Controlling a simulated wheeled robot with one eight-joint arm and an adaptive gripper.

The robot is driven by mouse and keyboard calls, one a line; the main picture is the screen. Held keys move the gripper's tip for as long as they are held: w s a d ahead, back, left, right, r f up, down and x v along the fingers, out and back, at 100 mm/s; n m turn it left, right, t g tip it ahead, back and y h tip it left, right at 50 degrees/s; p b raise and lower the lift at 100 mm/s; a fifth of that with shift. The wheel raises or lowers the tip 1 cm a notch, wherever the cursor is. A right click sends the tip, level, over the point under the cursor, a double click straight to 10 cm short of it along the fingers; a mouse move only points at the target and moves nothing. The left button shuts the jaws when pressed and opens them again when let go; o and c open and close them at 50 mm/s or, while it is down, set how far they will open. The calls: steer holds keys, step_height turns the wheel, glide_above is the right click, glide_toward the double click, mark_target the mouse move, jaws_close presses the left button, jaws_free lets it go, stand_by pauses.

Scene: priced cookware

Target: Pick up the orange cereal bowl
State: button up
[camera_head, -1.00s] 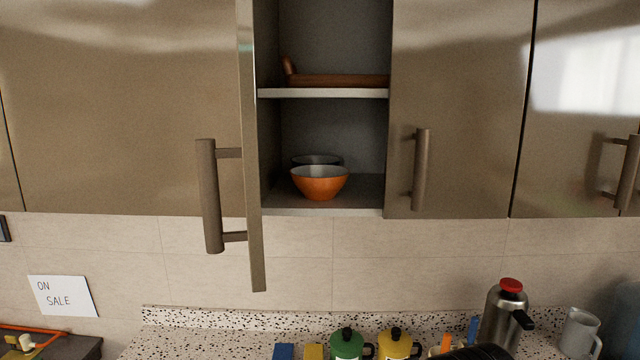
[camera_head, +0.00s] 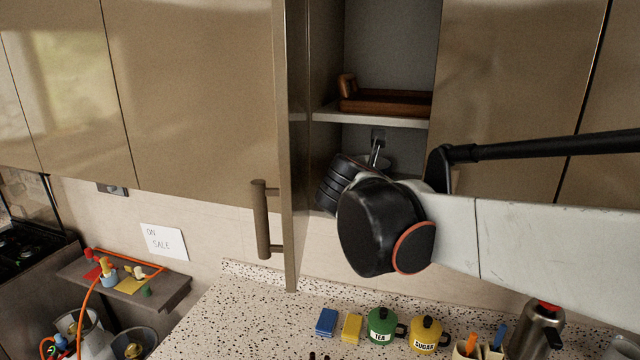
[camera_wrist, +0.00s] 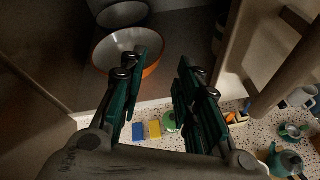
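The orange cereal bowl (camera_wrist: 118,48) sits on the lower cabinet shelf in the wrist view, with its pale inside and orange rim showing. My gripper (camera_wrist: 166,66) is open and empty, its two green-padded fingers spread apart. The left finger overlaps the right side of the bowl in the picture; I cannot tell whether it touches. The bowl is mostly left of the gap between the fingers. In the head view my arm hides the orange bowl and most of my gripper.
A grey bowl (camera_wrist: 122,14) stands behind the orange one. The open cabinet door (camera_head: 296,150) stands left of the opening. The upper shelf (camera_head: 350,117) holds a brown wooden tray (camera_head: 390,103). Below, the speckled counter holds a green pot (camera_head: 381,326) and a yellow pot (camera_head: 427,333).

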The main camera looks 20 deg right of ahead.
steer(key=p+x, duration=0.1)
steer(key=x, duration=1.2)
steer(key=shift+w+d+f+p, duration=0.1)
steer(key=shift+d+f+p, duration=0.1)
steer(key=shift+p, duration=0.2)
jaws_close()
